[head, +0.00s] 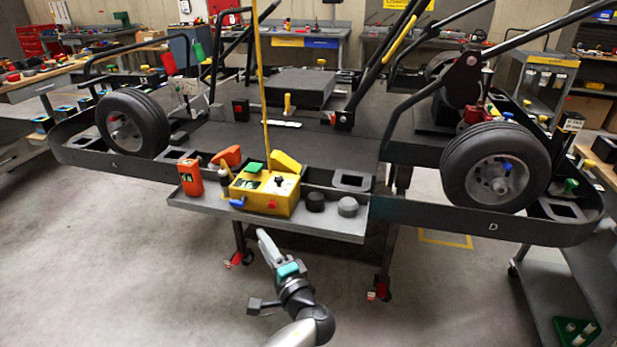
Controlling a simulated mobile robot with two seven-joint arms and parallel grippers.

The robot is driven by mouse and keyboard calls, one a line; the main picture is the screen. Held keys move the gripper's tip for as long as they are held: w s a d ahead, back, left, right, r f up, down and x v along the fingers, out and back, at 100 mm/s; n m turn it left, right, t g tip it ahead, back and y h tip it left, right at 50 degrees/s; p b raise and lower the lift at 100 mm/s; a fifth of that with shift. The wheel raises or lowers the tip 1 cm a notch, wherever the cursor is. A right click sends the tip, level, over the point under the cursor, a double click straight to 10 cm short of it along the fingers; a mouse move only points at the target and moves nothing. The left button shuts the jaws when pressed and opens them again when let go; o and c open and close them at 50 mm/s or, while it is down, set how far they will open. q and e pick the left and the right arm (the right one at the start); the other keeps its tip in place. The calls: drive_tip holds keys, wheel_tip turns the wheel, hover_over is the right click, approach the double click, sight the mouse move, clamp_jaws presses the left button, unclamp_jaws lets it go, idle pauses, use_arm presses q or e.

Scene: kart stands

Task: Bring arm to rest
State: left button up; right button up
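My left gripper (264,238) is in the lower middle of the head view, with grey fingers and a teal part behind them. It points up towards the front of the kart stand's tray (335,231) and appears apart from it. I see its fingers nearly edge-on, so I cannot tell whether they are open or shut. No held object shows at its tips. My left arm (300,305) comes in from the bottom edge. My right gripper is not in view.
The kart frame (450,215), with wheels (133,122) and (495,167), spans the view. Bare floor (120,260) lies left. A dark cart (560,290) stands right.

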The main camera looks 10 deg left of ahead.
use_arm(q)
drive_tip(key=s+f+g+h, duration=0.25)
drive_tip(key=s+f, duration=0.35)
drive_tip(key=f, duration=0.4)
drive_tip(key=s+a+f+g+h, duration=0.1)
drive_tip(key=s+f+g+h, duration=0.15)
drive_tip(key=s+f, duration=0.55)
drive_tip(key=s+f+g+h, duration=0.2)
drive_tip(key=s+f+g, duration=0.15)
drive_tip(key=f, duration=0.75)
drive_tip(key=s+f+n+g+h, duration=0.1)
drive_tip(key=s+f, duration=0.3)
drive_tip(key=s, duration=0.6)
drive_tip(key=s+d+f+n+g+h, duration=0.1)
drive_tip(key=s+f+n+h, duration=0.1)
drive_tip(key=s, duration=0.8)
drive_tip(key=s+d+f+n+g+h, duration=0.1)
drive_tip(key=s+f+n, duration=0.3)
drive_tip(key=s, duration=0.6)
wheel_tip(320, 180, down, 2)
drive_tip(key=shift+d+g+h, duration=0.25)
drive_tip(key=shift+g+h, duration=0.3)
drive_tip(key=shift+h, duration=0.05)
